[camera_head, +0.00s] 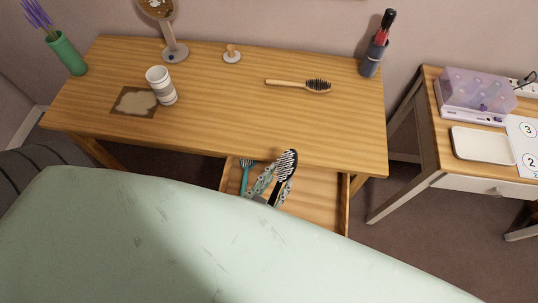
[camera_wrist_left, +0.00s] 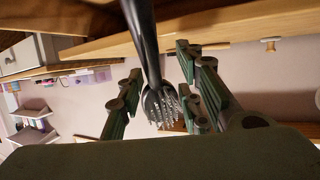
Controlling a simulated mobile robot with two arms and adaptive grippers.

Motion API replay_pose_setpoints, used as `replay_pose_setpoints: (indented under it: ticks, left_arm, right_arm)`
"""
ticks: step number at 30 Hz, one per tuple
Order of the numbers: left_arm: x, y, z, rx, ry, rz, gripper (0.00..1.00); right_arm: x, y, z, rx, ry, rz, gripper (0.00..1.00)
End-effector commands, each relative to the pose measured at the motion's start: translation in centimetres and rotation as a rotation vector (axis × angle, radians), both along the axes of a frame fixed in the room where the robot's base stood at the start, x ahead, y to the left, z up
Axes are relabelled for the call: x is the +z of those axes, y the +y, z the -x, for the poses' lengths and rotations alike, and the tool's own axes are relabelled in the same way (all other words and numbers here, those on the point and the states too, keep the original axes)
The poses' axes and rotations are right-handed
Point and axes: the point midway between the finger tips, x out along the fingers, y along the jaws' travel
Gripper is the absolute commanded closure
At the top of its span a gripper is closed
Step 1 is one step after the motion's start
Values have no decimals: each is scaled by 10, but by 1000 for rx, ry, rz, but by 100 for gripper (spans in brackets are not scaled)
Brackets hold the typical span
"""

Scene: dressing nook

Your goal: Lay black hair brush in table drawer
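The black hair brush (camera_head: 288,164) is over the open table drawer (camera_head: 318,196), bristle head pointing away and handle toward me. I cannot tell whether it touches the drawer. My left gripper (camera_head: 277,181) is at the drawer, its fingers spread on either side of the brush handle. In the left wrist view the brush (camera_wrist_left: 148,45) runs between the two fingers (camera_wrist_left: 160,85), with gaps visible on both sides; the fingers look open. The drawer's near part is hidden by a pale green surface. My right gripper is not in view.
On the wooden table (camera_head: 220,110) are a wooden brush (camera_head: 298,85), a striped cup (camera_head: 161,86), a mirror stand (camera_head: 175,52) and a dark holder (camera_head: 374,55). A side table (camera_head: 450,181) stands right.

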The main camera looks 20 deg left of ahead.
Motion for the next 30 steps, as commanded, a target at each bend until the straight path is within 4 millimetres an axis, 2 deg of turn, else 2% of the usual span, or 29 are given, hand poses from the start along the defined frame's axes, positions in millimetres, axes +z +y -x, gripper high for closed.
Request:
replay_pose_setpoints:
  ticks: [3, 9, 20, 30]
  left_arm:
    - [5, 1, 21, -1, 2, -1, 68]
    - [14, 3, 42, 0, 1, 0, 68]
    - [17, 3, 47, 0, -1, 1, 68]
    - [17, 4, 47, 0, -1, 1, 39]
  right_arm:
    - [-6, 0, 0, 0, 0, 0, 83]
    - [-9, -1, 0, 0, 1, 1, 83]
    - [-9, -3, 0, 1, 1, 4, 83]
    - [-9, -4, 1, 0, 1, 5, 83]
